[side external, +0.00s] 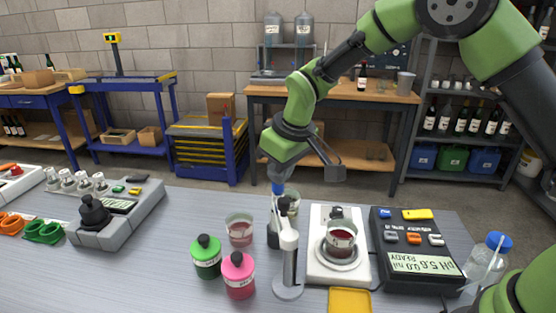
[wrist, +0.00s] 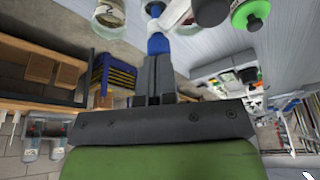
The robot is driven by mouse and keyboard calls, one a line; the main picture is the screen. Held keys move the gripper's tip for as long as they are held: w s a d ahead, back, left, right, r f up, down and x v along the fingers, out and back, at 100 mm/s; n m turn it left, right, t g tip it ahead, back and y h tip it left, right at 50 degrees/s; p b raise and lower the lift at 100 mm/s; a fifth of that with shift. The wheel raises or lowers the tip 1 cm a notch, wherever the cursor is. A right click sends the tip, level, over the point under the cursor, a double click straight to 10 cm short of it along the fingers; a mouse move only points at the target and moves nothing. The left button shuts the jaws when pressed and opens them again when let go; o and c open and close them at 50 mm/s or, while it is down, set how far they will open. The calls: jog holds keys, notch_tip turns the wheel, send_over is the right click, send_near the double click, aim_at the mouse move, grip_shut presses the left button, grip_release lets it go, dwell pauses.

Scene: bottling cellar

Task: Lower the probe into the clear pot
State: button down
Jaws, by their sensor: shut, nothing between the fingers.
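The probe (side external: 278,188) has a blue top and stands upright by the grey stand (side external: 289,245); its lower part is mostly hidden. Its blue top also shows in the wrist view (wrist: 157,43). My gripper (side external: 277,178) points down just above the probe. In the wrist view its fingers (wrist: 154,60) are shut with nothing between them, their tips close to the blue top; whether they touch it I cannot tell. A clear pot (side external: 293,201) stands just behind the probe, partly hidden. A labelled clear pot (wrist: 110,16) shows in the wrist view.
A glass pot with red liquid (side external: 240,231) stands to the left. Another with dark red liquid (side external: 341,239) sits on a white stirrer plate (side external: 325,272). Green (side external: 206,258) and pink (side external: 238,276) bottles stand in front. A pH meter (side external: 415,262) lies at right.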

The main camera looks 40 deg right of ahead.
jog(key=shift+r, duration=3.05)
jog(key=s+d+r+m+t, duration=0.1)
jog(key=s+d+r+m, duration=0.15)
jog(key=s+r, duration=0.5)
jog(key=s+d+r+m+t, duration=0.1)
jog(key=s+m, duration=0.1)
jog(key=s, duration=0.7)
jog(key=s+d+m+t+y, duration=0.1)
jog(key=s+d+m+t, duration=0.1)
jog(key=s, duration=0.7)
jog(key=shift+s+r, duration=0.2)
jog(key=shift+r, duration=0.2)
